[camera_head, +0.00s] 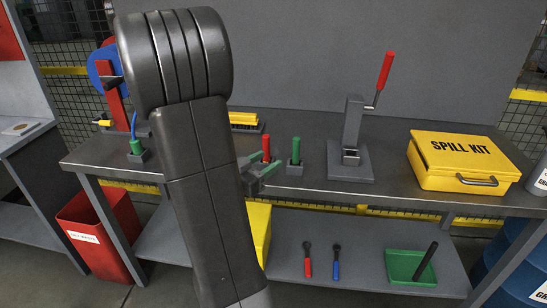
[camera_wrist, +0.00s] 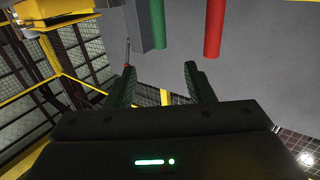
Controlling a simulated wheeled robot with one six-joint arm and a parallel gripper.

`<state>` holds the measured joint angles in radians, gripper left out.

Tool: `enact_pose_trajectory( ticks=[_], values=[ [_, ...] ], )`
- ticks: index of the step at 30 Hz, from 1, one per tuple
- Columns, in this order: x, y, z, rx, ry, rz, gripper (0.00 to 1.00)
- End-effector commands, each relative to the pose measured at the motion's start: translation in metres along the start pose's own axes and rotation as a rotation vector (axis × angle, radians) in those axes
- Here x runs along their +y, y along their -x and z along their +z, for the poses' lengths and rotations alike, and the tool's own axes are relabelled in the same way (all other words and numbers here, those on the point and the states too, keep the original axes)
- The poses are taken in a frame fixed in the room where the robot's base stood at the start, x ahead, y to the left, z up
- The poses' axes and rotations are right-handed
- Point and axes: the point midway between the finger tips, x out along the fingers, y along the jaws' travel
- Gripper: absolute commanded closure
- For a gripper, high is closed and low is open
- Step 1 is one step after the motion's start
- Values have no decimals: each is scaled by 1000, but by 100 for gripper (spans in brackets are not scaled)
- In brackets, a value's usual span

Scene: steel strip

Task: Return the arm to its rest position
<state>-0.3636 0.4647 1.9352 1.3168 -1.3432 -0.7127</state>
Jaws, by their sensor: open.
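My arm rises through the middle of the head view and hides part of the bench behind it. My gripper (camera_head: 262,172) shows just right of the arm, over the front edge of the steel bench (camera_head: 385,215). Its greenish fingers are apart. In the wrist view my gripper (camera_wrist: 160,82) is open, with nothing between the fingers. A red cylinder (camera_head: 266,146) stands just behind the gripper in the head view, and a green cylinder (camera_head: 296,150) stands right of it in a grey block. Both cylinders are beyond the fingertips in the wrist view.
A lever press with a red handle (camera_head: 385,70) and a yellow spill kit (camera_head: 464,160) stand on the bench to the right. A red bin (camera_head: 95,235) is at lower left. The lower shelf holds a red tool, a blue tool and a green tray (camera_head: 411,268).

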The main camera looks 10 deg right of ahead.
Motion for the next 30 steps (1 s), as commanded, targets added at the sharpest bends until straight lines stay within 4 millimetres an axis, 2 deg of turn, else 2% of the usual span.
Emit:
enact_pose_trajectory(
  ticks=[7, 17, 23, 30],
  values=[
    [0, 4, 0, 0, 0, 2, 52],
    [0, -1, 0, 0, 0, 2, 52],
    [1, -24, 0, 0, 0, 5, 52],
    [2, -65, 0, 0, 0, 6, 52]
  ],
)
